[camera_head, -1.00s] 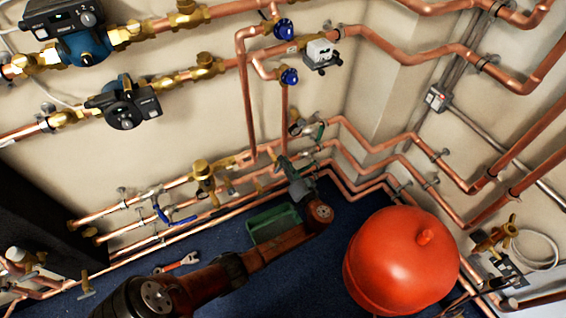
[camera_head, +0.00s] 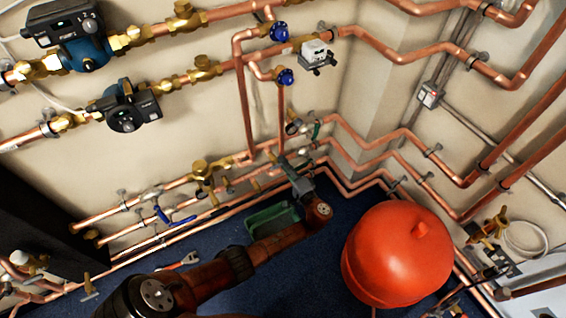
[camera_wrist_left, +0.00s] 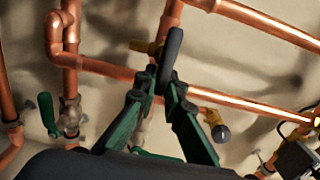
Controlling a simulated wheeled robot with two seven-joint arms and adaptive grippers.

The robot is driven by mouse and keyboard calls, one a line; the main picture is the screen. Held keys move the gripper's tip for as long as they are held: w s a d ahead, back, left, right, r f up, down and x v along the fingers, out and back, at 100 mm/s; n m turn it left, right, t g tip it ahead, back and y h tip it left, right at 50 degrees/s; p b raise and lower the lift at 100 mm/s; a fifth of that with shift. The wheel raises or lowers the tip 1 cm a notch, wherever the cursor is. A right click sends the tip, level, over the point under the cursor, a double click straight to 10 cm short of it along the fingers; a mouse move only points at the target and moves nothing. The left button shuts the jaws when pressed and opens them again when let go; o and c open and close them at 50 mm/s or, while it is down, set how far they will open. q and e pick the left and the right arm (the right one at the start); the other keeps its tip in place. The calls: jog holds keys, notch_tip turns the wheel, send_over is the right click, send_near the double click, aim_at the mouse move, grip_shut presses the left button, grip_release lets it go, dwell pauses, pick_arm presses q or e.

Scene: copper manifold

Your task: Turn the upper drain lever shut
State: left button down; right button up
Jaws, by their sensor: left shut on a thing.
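In the left wrist view, a dark rounded lever handle (camera_wrist_left: 172,48) stands up between the fingertips of my left gripper (camera_wrist_left: 160,88); I take it for the upper drain lever. It sits in front of a brass fitting (camera_wrist_left: 143,47) on a copper pipe. The green-and-black fingers are closed on its lower part, which they hide. In the head view, my left gripper (camera_head: 282,161) is at the lower wall pipes, below the vertical pipes, and the held lever is too small to make out. My right gripper is not in view.
A green-handled lever (camera_wrist_left: 48,114) stands to the left in the wrist view. Copper pipes run close around the gripper. A red vessel (camera_head: 397,258) stands right of my arm. A green bin (camera_head: 268,222) and a red-handled tool (camera_head: 188,259) lie on the blue floor.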

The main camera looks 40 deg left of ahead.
pick_arm(q)
jog(key=shift+m, duration=0.3)
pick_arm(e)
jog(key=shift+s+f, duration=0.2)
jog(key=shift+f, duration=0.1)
pick_arm(q)
jog(key=shift+f, duration=0.1)
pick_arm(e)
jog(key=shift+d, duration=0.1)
pick_arm(q)
jog(key=c, duration=2)
grip_release()
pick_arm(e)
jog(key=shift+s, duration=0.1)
pick_arm(q)
jog(key=v, duration=1.2)
jog(key=shift+f, duration=0.1)
